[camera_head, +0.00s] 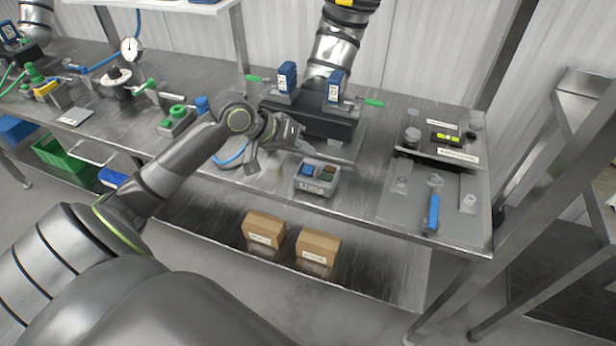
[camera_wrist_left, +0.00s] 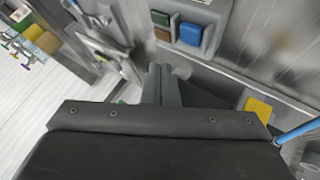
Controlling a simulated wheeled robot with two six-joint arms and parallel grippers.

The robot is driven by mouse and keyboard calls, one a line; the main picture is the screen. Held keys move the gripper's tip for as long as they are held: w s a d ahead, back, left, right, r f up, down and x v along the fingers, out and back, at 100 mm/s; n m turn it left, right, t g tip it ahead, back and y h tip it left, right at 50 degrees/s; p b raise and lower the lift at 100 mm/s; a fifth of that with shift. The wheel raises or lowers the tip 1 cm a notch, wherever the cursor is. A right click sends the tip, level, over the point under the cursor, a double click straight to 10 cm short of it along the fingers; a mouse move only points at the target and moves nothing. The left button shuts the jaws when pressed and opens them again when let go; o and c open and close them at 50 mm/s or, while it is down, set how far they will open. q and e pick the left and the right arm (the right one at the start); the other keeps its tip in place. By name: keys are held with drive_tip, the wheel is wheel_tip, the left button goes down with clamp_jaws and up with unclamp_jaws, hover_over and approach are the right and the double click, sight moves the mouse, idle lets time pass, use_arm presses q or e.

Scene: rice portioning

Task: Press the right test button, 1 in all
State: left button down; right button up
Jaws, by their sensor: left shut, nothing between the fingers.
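A small grey button box (camera_head: 314,190) stands near the front edge of the steel bench, with a blue button (camera_head: 307,170) on its left and a brownish-green button (camera_head: 327,173) on its right. The blue button (camera_wrist_left: 191,34) also shows in the left wrist view, beside a green and brown patch (camera_wrist_left: 161,26). My left gripper (camera_head: 300,139) is just behind and above the box, apart from the buttons as far as I can tell. Its fingers (camera_wrist_left: 163,86) are shut and empty. My right gripper is out of view.
A black block (camera_head: 310,122) with two blue-topped units stands behind my gripper. A plate with a blue-handled tool (camera_head: 432,214) lies to the right. Green-topped fittings (camera_head: 178,113) stand to the left. Two cardboard boxes (camera_head: 264,230) sit on the shelf below.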

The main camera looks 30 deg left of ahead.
sight(313, 168)
use_arm(q)
drive_tip(key=shift+f+b, duration=0.3)
drive_tip(key=shift+f, duration=1.2)
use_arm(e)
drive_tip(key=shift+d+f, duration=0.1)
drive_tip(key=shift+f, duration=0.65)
use_arm(q)
drive_tip(key=shift+f, duration=0.35)
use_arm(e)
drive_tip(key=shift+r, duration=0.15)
use_arm(q)
drive_tip(key=shift+f, duration=0.55)
idle(0.5)
drive_tip(key=shift+r+p, duration=0.95)
drive_tip(key=shift+p, duration=0.3)
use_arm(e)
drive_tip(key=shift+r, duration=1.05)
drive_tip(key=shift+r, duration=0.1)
